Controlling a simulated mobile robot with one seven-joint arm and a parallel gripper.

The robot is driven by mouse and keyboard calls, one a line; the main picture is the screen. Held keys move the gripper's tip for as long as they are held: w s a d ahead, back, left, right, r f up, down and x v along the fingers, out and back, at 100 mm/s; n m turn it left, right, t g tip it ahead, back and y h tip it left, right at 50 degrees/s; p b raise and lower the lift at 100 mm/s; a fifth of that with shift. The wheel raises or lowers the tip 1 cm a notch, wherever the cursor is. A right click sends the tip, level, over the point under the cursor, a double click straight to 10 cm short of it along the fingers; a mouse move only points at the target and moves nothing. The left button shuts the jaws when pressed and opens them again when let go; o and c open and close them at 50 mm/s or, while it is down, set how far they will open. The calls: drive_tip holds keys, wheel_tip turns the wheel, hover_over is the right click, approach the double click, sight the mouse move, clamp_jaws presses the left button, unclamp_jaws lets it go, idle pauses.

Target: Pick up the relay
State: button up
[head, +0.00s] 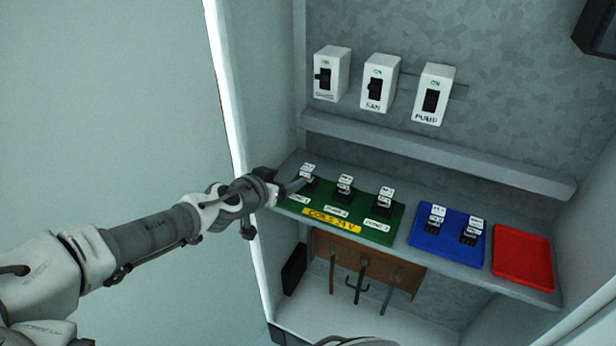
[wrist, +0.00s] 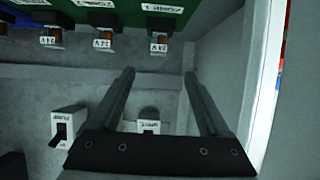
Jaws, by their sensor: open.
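Three relays with clear-topped dark bodies stand in a row on the green tray (head: 377,236): a left relay (head: 309,172), a middle relay (head: 345,186) and a right relay (head: 386,198). Two more, a relay (head: 436,217) and another relay (head: 471,230), stand on the blue tray (head: 420,240). The frames do not show which one is meant. My gripper (head: 297,184) is open beside the left relay. In the wrist view, my open fingers (wrist: 160,74) point toward the end relay (wrist: 158,42), which appears beyond the gap between the tips, apart from them.
An empty red tray (head: 522,257) lies at the shelf's right end. A grey ledge (head: 430,150) runs behind the trays, below three wall switches, including the pump switch (head: 433,94). Hooks on a brown board (head: 322,248) are below. The cabinet's left edge (head: 232,110) is close to my arm.

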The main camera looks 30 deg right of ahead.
sight(313, 167)
drive_tip(key=x, duration=1)
drive_tip(key=shift+d+f, duration=0.1)
drive_tip(key=shift+d, duration=0.1)
drive_tip(key=x, duration=0.4)
drive_tip(key=shift+d, duration=0.25)
drive_tip(key=shift+w+d+f, duration=0.15)
drive_tip(key=shift+w+d, duration=0.1)
drive_tip(key=shift+d, duration=0.15)
drive_tip(key=shift+c, duration=0.2)
clamp_jaws()
